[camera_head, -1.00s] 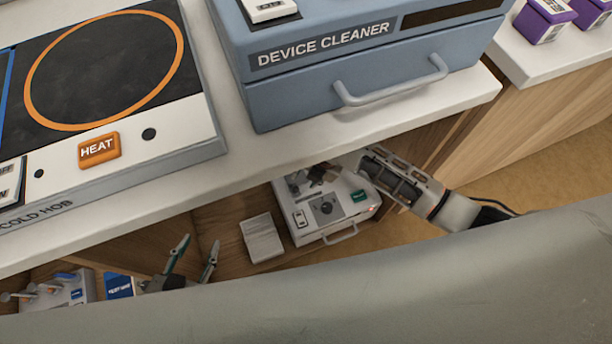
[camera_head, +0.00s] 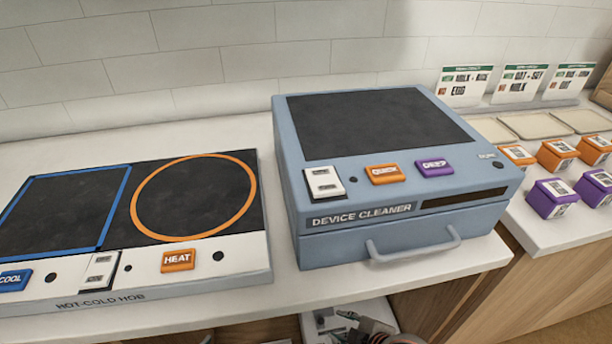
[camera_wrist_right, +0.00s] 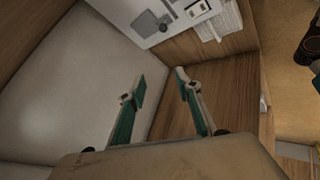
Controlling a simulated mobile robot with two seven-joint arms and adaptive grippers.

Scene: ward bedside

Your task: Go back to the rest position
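My right gripper (camera_head: 346,315) shows small at the bottom of the head view, below the worktop edge and over a white device (camera_head: 318,326). In the right wrist view its two green-padded fingers (camera_wrist_right: 160,88) stand apart with nothing between them, so it is open and empty. The white device also shows in the wrist view (camera_wrist_right: 140,12), beyond the fingertips. Of my left gripper, only what looks like a small tip shows at the bottom edge of the head view; its opening cannot be made out.
The blue device cleaner (camera_head: 340,250) with its front handle and the hot-cold hob (camera_head: 225,262) stand on the white worktop (camera_head: 300,290). Orange and purple boxes (camera_head: 550,198) stand at the right. Wooden panels (camera_wrist_right: 185,115) are close around my right fingers.

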